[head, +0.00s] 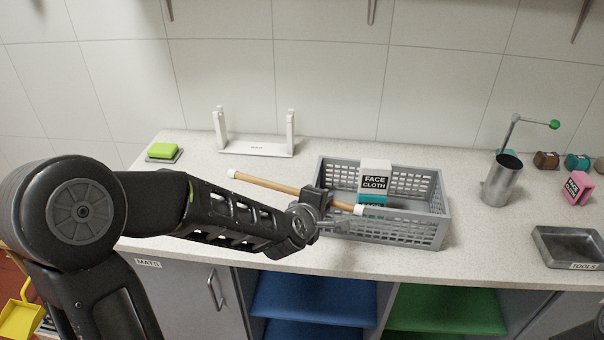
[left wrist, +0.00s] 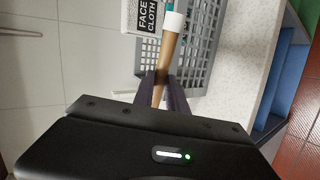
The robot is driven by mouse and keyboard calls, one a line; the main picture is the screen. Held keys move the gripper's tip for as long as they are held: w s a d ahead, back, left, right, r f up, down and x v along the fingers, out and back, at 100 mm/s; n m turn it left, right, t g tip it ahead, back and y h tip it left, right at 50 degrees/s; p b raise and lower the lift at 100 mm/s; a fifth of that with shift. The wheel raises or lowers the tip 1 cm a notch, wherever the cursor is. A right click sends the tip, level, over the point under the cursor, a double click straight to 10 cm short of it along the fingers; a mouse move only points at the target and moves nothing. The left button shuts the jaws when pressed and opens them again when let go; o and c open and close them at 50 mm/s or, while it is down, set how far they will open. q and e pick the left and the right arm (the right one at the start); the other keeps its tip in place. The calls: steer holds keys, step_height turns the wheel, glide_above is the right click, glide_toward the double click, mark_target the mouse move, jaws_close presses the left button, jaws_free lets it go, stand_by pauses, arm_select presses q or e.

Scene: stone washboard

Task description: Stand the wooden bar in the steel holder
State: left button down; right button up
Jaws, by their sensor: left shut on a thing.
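The wooden bar (head: 270,184) is a light brown rod with white ends. My left gripper (head: 318,199) is shut on it nearer its right end and holds it almost level, with the right end a little lower, in front of the grey basket. In the left wrist view the bar (left wrist: 166,52) runs between the two fingers (left wrist: 164,90), with one white end beyond them. The steel holder (head: 501,182) is an upright metal cylinder on the counter at the right, apart from the bar. Its inside is mostly hidden. My right gripper is not in view.
A grey slotted basket (head: 437,215) holds face cloth boxes (head: 375,176). A bent rod with a green ball (head: 554,124) rises by the holder. A white two-post stand (head: 252,149), a green sponge (head: 163,150), a pink box (head: 577,188) and a tools tray (head: 566,256) also stand on the counter.

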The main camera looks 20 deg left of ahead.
arm_select(q)
steer(key=f+b, duration=0.1)
steer(key=s+d+f+b, duration=0.1)
steer(key=f, duration=0.1)
steer(key=f+b, duration=0.2)
steer(key=shift+s+d+f, duration=0.1)
steer(key=shift+s+d, duration=0.15)
steer(key=shift+s, duration=0.1)
